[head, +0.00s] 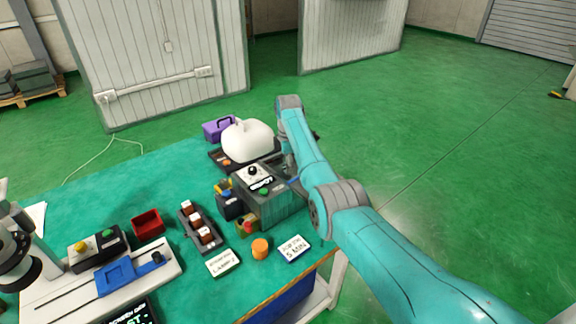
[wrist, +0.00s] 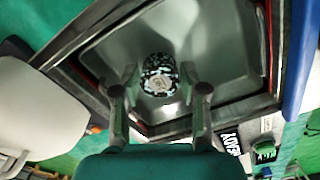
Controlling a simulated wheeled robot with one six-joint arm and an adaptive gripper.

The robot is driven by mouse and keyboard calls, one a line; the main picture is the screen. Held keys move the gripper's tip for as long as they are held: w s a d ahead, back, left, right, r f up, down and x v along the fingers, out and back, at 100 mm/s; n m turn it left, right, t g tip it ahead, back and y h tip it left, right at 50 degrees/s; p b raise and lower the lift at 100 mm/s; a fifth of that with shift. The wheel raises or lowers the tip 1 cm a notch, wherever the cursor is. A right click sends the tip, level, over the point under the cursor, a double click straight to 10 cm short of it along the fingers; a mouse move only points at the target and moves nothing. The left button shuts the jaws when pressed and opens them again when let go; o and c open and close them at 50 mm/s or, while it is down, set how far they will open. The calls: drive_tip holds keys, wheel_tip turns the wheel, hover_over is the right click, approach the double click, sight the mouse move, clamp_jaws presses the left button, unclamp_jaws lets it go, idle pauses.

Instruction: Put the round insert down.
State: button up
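The round insert (wrist: 159,76), dark with pale speckles and a lighter patch, is between my fingertips in the wrist view. My gripper (wrist: 160,80) has a finger close on each side of it and looks shut on it. Both are over the grey metal basin (wrist: 222,62) of the machine, inside its rim. I cannot tell whether the insert touches the basin floor. In the head view my arm reaches over the machine (head: 273,208) at the table's right side; the gripper tips and the insert are hidden there.
A white rounded vessel (head: 247,141) stands behind the machine, and it also shows at the left in the wrist view (wrist: 28,105). An orange cylinder (head: 260,249), a "5 MIN" card (head: 293,249) and a lamp card (head: 222,262) lie in front. A red bin (head: 147,223) is left.

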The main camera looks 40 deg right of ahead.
wheel_tip(320, 180, up, 12)
drive_tip(key=shift+r, duration=0.15)
idle(0.7)
idle(0.4)
